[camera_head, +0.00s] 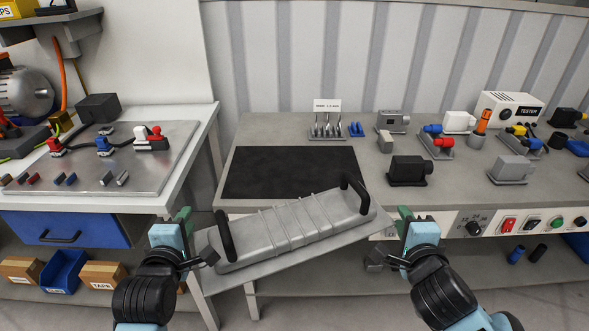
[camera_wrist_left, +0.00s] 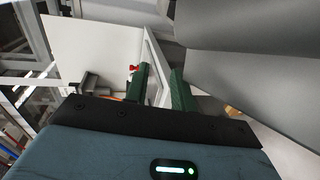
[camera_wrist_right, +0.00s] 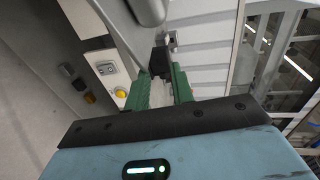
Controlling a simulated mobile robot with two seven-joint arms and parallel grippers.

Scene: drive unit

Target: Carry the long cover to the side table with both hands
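The long cover (camera_head: 290,228) is a pale grey ribbed housing with a black handle at each end. It lies slanted in the head view, right end farther back, over a flat grey plate. I cannot tell whether the plate is its flange or a support. My left gripper (camera_head: 170,226) is open beside the cover's left end, apart from the left handle (camera_head: 224,237). A large grey surface fills the upper right of the left wrist view. My right gripper (camera_head: 412,226) is open just beyond the cover's right end, apart from the right handle (camera_head: 355,193). Both grippers look empty.
A bench (camera_head: 225,205) stands behind the cover, with a bare dark mat (camera_head: 290,172) and several connectors and fixtures on its right. At left is a white-edged table (camera_head: 185,178) with a metal plate of small parts. I cannot tell which surface is the side table.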

